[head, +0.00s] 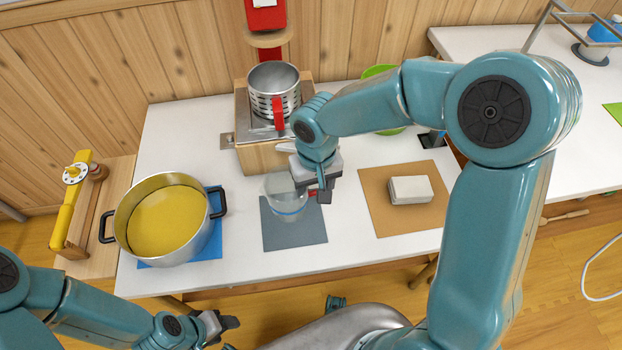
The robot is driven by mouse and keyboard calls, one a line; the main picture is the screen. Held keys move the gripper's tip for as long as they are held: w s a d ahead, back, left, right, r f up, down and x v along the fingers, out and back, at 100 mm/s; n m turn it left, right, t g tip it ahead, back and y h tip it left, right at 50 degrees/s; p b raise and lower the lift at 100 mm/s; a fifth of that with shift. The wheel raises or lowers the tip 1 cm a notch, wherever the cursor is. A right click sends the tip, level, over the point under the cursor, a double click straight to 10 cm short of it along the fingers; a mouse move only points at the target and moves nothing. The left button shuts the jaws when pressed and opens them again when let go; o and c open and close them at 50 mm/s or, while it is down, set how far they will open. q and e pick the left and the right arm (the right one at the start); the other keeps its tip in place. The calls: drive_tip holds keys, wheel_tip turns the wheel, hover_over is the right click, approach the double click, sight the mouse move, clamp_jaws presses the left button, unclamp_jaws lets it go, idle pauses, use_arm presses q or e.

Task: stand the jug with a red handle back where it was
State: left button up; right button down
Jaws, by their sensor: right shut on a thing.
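A clear jug (286,204) with a blue line around it is over the grey mat (311,235) in the middle of the table. A little red shows at its right side, where the handle is; most of the handle is hidden by my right gripper (322,193). That gripper is shut on the jug's handle. The jug looks upright; I cannot tell whether its base touches the mat. My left gripper (229,323) is low at the front left, away from the jug and off the table; its jaws are too unclear to judge.
A large pot (117,222) of yellow stuff stands on a blue mat at the left. A perforated metal can (273,92) with a red handle stands on a wooden box behind. A brown mat (380,219) with a white block (411,190) lies right; a green bowl (379,71) is behind.

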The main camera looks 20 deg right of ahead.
drive_tip(key=shift+a, duration=0.1)
drive_tip(key=shift+f, duration=0.1)
drive_tip(key=shift+f+b, duration=0.5)
drive_tip(key=shift+b, duration=0.05)
wheel_tip(320, 180, down, 5)
drive_tip(key=b, duration=0.4)
drive_tip(key=shift+r, duration=0.15)
drive_tip(key=shift+f+b, duration=0.6)
drive_tip(key=shift+b, duration=0.05)
idle(1.4)
drive_tip(key=shift+c, duration=1.6)
unclamp_jaws()
drive_tip(key=shift+r, duration=0.15)
